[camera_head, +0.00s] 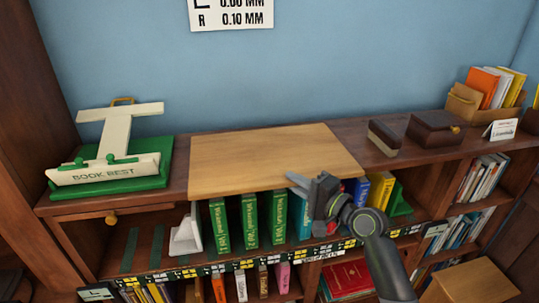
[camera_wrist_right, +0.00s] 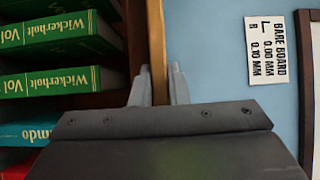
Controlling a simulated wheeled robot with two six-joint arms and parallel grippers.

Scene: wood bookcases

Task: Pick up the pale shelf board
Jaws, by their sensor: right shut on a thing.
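The pale shelf board (camera_head: 262,158) lies flat at the top of the bookcase, its front edge reaching past the case's front. My right gripper (camera_head: 299,183) is at the board's front edge, right of its middle, and is shut on it. In the right wrist view the board (camera_wrist_right: 157,50) shows edge-on between the two fingers (camera_wrist_right: 157,88). I cannot tell whether the board touches the wood under it. My left gripper is not in view.
A green and cream book rest (camera_head: 110,172) stands left of the board. A dark-topped block (camera_head: 384,138) and a brown box (camera_head: 434,130) stand to its right. Green books (camera_head: 249,222) and a white bookend (camera_head: 186,236) stand on the shelf below. A sign (camera_head: 231,14) hangs on the wall.

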